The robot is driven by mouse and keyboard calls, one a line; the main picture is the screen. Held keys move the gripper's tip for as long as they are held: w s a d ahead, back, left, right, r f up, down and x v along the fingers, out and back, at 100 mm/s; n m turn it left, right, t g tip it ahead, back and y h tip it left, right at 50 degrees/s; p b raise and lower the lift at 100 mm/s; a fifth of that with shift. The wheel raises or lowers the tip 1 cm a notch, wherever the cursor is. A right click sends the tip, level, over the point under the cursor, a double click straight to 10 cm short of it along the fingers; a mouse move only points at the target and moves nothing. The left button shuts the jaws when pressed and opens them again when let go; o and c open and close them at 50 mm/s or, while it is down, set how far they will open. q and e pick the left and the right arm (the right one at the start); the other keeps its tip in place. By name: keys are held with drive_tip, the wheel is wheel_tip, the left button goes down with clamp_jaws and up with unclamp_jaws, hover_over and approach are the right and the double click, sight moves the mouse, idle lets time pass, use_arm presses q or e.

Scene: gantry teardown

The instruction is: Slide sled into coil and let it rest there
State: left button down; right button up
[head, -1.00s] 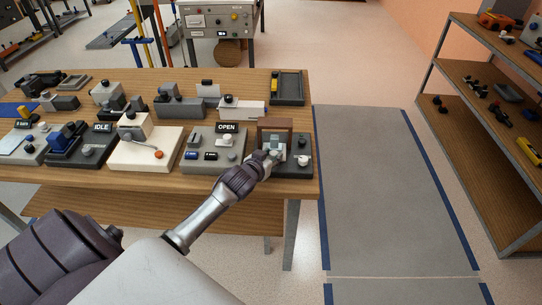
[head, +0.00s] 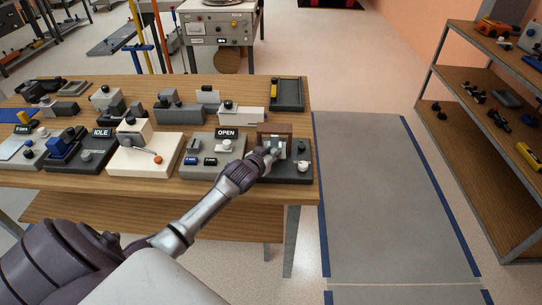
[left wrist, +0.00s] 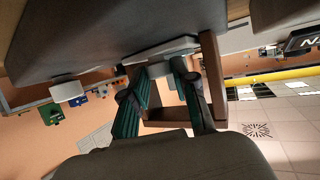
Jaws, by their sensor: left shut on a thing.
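The coil appears to be the brown square frame (head: 285,129) standing on a dark base at the table's right end. It also shows in the left wrist view (left wrist: 213,82). The sled appears to be the small light grey piece at its opening; in the left wrist view the grey sled (left wrist: 163,50) lies between the fingers and the frame. My left gripper (head: 270,153) is shut on the sled, close in front of the coil. Its two green-padded fingers (left wrist: 164,90) show in the wrist view. How deep the sled sits in the coil is hidden. My right gripper is not in view.
A grey station with an OPEN sign (head: 227,133) stands just left of the coil. A white station with an orange-knobbed lever (head: 158,159) is farther left. A dark tray (head: 287,95) lies behind. A white knob (head: 303,167) sits on the coil's base, right of my gripper.

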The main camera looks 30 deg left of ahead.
use_arm(q)
drive_tip(key=c, duration=1.2)
unclamp_jaws()
drive_tip(key=shift+w+r, duration=0.1)
drive_tip(key=shift+r, duration=0.05)
drive_tip(key=o, duration=0.3)
drive_tip(key=shift+w+a, duration=0.1)
drive_tip(key=v, duration=1.2)
drive_tip(key=shift+f, duration=0.2)
